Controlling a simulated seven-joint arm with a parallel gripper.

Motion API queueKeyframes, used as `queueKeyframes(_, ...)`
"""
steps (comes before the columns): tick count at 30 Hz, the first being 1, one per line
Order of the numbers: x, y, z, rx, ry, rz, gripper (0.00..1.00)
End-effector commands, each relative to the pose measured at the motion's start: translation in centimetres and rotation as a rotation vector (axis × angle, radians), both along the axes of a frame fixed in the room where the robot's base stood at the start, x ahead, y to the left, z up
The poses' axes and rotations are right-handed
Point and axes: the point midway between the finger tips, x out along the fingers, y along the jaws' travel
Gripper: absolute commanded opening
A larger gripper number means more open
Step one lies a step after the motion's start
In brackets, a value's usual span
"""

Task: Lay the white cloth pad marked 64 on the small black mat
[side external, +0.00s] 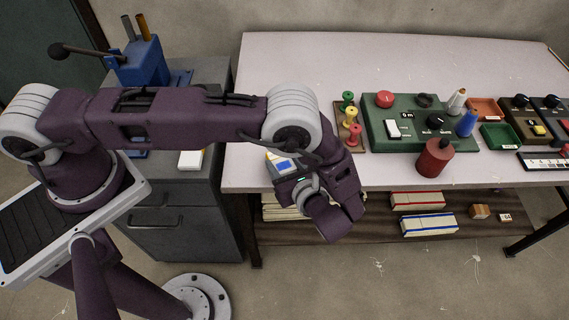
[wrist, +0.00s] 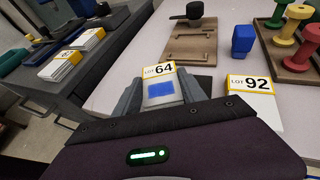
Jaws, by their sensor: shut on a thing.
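The white cloth pad marked 64 (wrist: 158,72) is between the fingers of my gripper (wrist: 163,93) in the wrist view, its yellow-edged label facing up and a blue patch behind it. In the side view the pad (side external: 283,164) shows its blue patch at my gripper (side external: 287,173), by the front left corner of the table. My gripper is shut on the pad.
A white pad marked 92 (wrist: 252,88) lies right of my gripper. Beyond are a brown board (wrist: 190,48), a blue object (wrist: 242,42) and coloured spools (wrist: 295,35). A green control box (side external: 410,125) and a red canister (side external: 434,158) stand on the table (side external: 300,65). The grey cabinet (side external: 185,215) is left.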

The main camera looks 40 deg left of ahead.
Motion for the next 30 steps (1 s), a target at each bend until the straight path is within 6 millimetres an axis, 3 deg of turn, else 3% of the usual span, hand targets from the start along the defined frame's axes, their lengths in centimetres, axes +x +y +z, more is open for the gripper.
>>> queueKeyframes(11,0.0,0.0,-0.9,0.000,-0.002,-0.001,0.09)
queueKeyframes(12,0.0,0.0,-0.9,0.000,-0.002,-0.001,0.52)
queueKeyframes(15,0.0,0.0,-0.9,0.000,-0.002,-0.001,0.70)
queueKeyframes(25,0.0,0.0,-0.6,-0.001,-0.002,-0.001,0.70)
queueKeyframes(30,-1.2,-3.2,0.8,-0.002,-0.005,-0.007,0.70)
